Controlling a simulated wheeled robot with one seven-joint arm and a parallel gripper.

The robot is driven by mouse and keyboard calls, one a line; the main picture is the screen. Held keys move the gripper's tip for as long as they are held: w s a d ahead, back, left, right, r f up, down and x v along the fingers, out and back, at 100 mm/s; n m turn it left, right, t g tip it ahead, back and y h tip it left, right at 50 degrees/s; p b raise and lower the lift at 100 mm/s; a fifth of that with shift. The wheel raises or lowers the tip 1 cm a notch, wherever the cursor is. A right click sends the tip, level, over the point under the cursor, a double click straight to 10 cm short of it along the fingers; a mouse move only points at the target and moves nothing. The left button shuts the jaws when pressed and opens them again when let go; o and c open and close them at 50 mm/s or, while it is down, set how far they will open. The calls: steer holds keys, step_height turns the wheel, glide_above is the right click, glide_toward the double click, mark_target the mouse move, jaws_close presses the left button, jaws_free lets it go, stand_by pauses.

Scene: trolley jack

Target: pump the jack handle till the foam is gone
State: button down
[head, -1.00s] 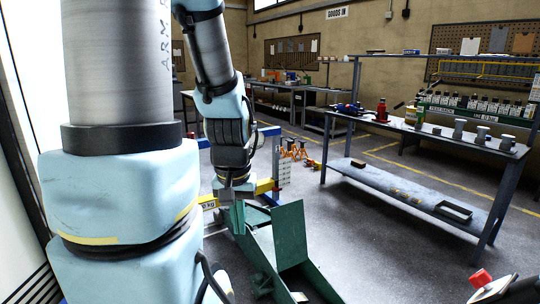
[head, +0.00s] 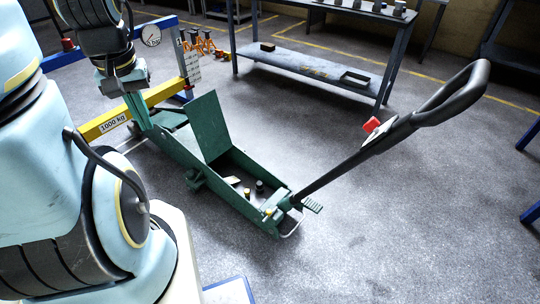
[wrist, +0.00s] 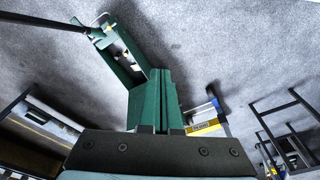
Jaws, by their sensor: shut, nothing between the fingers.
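The green trolley jack (head: 172,151) stands on the floor in the middle of the head view, and its body also shows in the wrist view (wrist: 110,50). Its long black handle (head: 345,166) leans up to the right from the jack's near end. The handle ends in a loop grip (head: 424,114), which is free. My gripper (head: 138,118) is at the far end of the jack, well away from the handle. In the wrist view its fingers (wrist: 161,75) are shut and empty. I cannot make out any foam.
A red piece (head: 371,125) is on the handle. A workbench (head: 318,70) stands behind. The floor right of the jack is clear.

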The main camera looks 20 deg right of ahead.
steer(key=d+f+m+g+h+p, duration=0.1)
steer(key=d+f+m+h, duration=0.15)
steer(key=d+f, duration=0.5)
steer(key=d+f+m+g+h, duration=0.1)
steer(key=d+f+m+h, duration=0.3)
steer(key=d, duration=0.7)
steer(key=s+d+r+g+h, duration=0.1)
steer(key=s+d+r+h, duration=0.1)
steer(key=d, duration=0.5)
steer(key=s+d+r+g+h, duration=0.1)
steer(key=s+d+r+h, duration=0.1)
steer(key=d+r, duration=0.2)
steer(key=s+d+r+n+h+p, duration=0.1)
steer(key=s+d+r+h, duration=0.1)
steer(key=d, duration=0.8)
steer(key=shift+s+r+g+h, duration=0.15)
steer(key=shift+r+g+h, duration=0.35)
steer(key=shift+r, duration=0.35)
steer(key=shift+f, duration=0.1)
